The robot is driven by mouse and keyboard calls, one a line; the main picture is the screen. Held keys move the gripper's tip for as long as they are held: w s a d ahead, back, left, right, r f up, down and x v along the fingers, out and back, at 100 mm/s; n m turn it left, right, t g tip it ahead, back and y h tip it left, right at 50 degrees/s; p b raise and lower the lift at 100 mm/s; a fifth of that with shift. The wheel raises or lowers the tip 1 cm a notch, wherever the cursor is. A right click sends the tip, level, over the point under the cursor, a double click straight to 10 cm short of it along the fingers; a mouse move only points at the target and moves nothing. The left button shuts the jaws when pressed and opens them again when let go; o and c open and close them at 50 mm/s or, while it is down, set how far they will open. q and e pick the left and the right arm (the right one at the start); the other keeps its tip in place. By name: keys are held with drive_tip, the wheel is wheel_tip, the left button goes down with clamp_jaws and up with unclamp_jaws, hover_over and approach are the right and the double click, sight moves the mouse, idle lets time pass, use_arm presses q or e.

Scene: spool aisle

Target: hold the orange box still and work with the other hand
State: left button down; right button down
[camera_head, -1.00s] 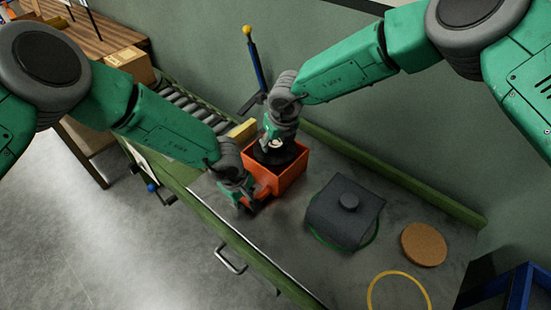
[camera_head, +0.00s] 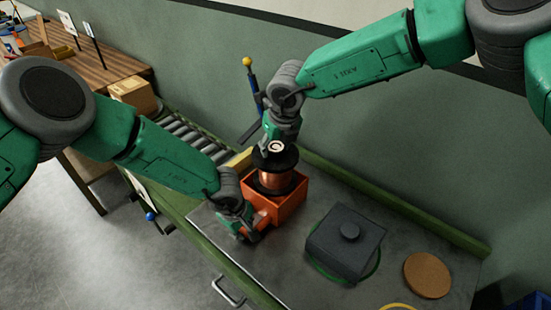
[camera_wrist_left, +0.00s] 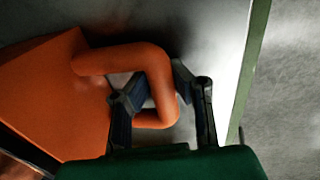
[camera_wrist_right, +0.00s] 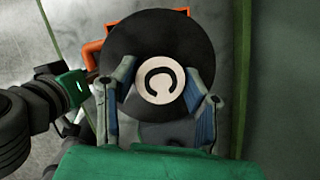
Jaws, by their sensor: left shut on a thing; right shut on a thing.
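The orange box (camera_head: 291,208) stands on the grey bench top. My left gripper (camera_head: 250,228) is at its near left side. In the left wrist view my left gripper (camera_wrist_left: 155,88) is shut on the box's orange handle (camera_wrist_left: 158,70). A spool with black flanges and copper winding (camera_head: 275,182) is upright, partly above the box rim; its lower end is hidden inside. My right gripper (camera_head: 274,143) is shut on the spool's top. In the right wrist view my right gripper (camera_wrist_right: 160,97) has a finger on each side of the spool's pale ring (camera_wrist_right: 161,84).
A dark grey knobbed block (camera_head: 345,243) sits over a green ring to the right. A roller conveyor (camera_head: 185,133) runs behind left.

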idle(0.3)
use_arm(q)
drive_tip(key=c, duration=1.4)
unclamp_jaws()
drive_tip(key=shift+r, duration=0.1)
drive_tip(key=r, duration=0.3)
drive_tip(key=s+a+r, duration=0.1)
drive_tip(key=r, duration=0.7)
drive_tip(key=shift+s+a+r, duration=0.15)
drive_tip(key=shift+a+r, duration=0.05)
drive_tip(key=shift+a, duration=0.05)
drive_tip(key=shift+s, duration=0.1)
